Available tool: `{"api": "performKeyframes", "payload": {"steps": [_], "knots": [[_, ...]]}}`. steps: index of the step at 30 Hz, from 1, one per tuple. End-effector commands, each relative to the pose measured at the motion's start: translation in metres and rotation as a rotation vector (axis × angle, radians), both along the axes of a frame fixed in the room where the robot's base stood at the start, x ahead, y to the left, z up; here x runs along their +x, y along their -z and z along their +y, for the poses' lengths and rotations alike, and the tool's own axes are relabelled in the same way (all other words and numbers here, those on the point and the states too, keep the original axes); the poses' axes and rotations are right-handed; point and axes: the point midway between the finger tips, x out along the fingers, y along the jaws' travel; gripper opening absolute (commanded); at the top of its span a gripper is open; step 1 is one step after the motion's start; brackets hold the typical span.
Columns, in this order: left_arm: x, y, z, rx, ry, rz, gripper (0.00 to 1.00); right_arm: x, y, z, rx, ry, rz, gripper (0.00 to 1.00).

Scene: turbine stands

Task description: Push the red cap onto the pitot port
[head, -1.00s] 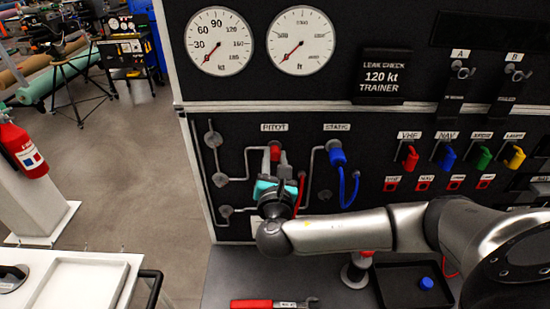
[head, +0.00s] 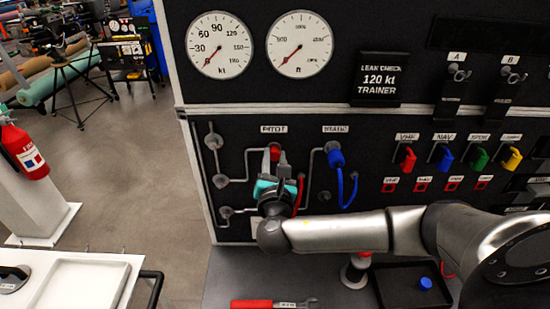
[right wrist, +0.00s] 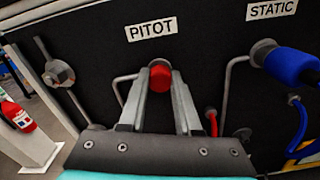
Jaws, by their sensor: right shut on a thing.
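The red cap (right wrist: 160,79) sits at the pitot port under the PITOT label, and it also shows in the head view (head: 275,153). My right gripper (right wrist: 160,90) is shut on the red cap, with one grey finger on each side of it. In the head view my right gripper (head: 274,165) reaches up to the panel from below. The pitot port (right wrist: 157,63) shows only as a grey rim behind the cap, so how far the cap is seated cannot be told. My left gripper is not in view.
The blue static fitting (right wrist: 292,66) with its blue hose is just right of the pitot port. A red cord (right wrist: 212,123) hangs beside my right finger. Bent grey tubes run along the panel. Below are a red-handled wrench (head: 272,304) and a black tray (head: 395,293).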

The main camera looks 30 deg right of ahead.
Motion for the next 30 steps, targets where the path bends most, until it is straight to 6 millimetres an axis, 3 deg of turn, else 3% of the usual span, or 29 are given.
{"api": "performKeyframes", "payload": {"steps": [3,4,12,18,21,30], "knots": [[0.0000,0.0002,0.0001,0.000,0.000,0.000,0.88,0.0033,-0.0048,-0.0041,-0.005,0.006,-0.010,0.00],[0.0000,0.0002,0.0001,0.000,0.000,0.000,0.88,0.0034,-0.0050,-0.0042,-0.005,0.006,-0.010,0.34],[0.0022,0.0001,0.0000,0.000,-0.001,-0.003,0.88,0.0021,-0.0033,-0.0027,-0.003,0.003,-0.007,0.65],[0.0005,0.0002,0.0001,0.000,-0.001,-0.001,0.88,0.0017,-0.0026,-0.0020,-0.003,0.003,-0.006,0.67],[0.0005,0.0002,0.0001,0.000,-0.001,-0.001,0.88,0.0015,-0.0023,-0.0018,-0.002,0.003,-0.005,0.77],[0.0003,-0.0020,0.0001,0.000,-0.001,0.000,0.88,-0.0008,-0.0023,-0.0002,-0.002,0.002,-0.003,0.77]]}}
